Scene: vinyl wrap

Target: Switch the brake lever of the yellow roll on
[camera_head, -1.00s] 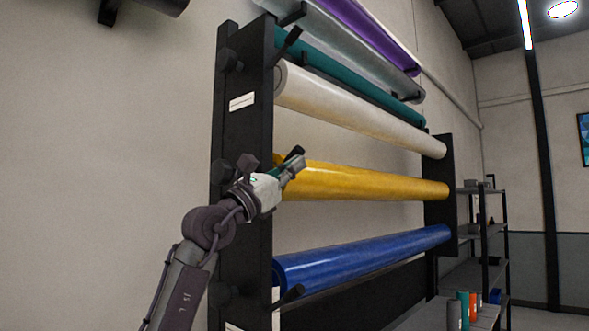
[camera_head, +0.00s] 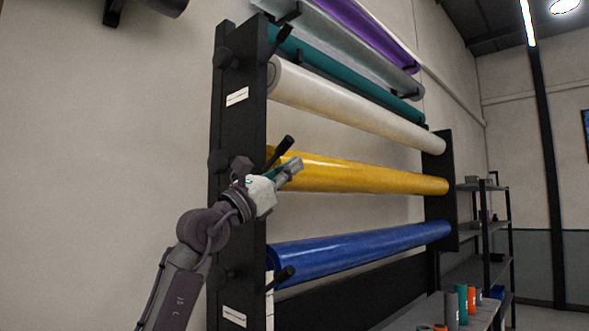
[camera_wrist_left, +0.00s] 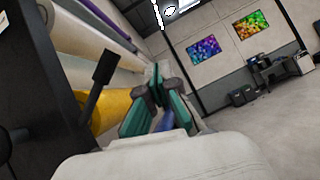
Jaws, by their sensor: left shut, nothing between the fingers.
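The yellow roll (camera_head: 365,178) lies across the black rack between the white roll above and the blue roll below. Its black brake lever (camera_head: 280,152) sticks up and to the right from the left end, just above my gripper. My left gripper (camera_head: 297,165) is shut and empty, in front of the roll's left end. In the left wrist view, the lever (camera_wrist_left: 97,85) stands left of the shut fingers (camera_wrist_left: 155,88), apart from them, with the yellow roll (camera_wrist_left: 112,97) behind. My right gripper is not in view.
The rack's black side post (camera_head: 238,120) stands close beside my left wrist. The blue roll (camera_head: 360,252) has its own black lever (camera_head: 283,277) below. The white roll (camera_head: 355,110) is above. A shelf (camera_head: 485,230) stands at the far right.

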